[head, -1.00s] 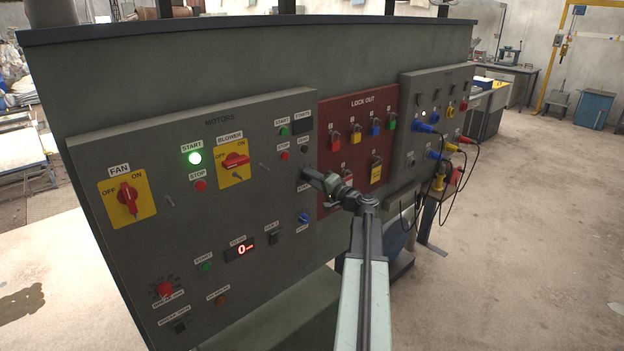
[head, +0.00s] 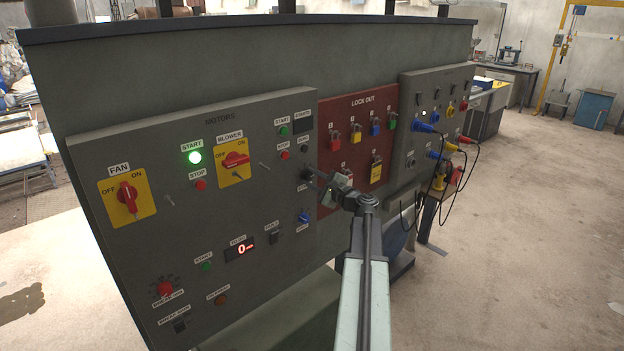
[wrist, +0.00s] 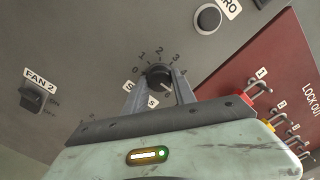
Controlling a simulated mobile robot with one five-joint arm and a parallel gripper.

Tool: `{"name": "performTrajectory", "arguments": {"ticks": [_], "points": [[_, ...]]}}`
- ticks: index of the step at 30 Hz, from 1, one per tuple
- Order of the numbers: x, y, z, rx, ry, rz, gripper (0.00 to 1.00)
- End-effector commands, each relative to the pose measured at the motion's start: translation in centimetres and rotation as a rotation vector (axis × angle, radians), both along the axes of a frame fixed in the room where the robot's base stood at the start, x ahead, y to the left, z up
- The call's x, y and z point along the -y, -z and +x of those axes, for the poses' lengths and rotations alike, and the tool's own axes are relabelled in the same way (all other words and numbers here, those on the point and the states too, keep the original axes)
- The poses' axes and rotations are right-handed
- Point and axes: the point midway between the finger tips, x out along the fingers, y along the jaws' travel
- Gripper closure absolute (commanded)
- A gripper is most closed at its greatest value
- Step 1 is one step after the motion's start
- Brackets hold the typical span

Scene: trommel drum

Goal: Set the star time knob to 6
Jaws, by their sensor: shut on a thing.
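The star time knob (wrist: 158,75) is a small black round dial on the grey panel. The marks 0, 1, 2 and 3 show around its upper side. A light mark shows near its lower right edge; I cannot read the setting exactly. My gripper (wrist: 158,87) has a finger on each side of the knob and is shut on it. The fingers and wrist hide the lower part of the dial and most of its label. In the head view my gripper (head: 311,175) meets the panel's right part, and the knob is barely visible there.
The FAN 2 switch (wrist: 36,97) is left of the knob, and a round black button (wrist: 208,18) is above right. The red lock-out board (head: 345,120) with several padlocks is close on the right. A blue knob (head: 303,217) sits below.

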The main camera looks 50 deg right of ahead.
Motion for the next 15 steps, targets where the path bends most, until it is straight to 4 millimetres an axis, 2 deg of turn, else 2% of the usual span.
{"name": "performTrajectory", "arguments": {"ticks": [15], "points": [[-0.14,0.18,-0.04,0.028,-0.001,0.425,1.00]]}}
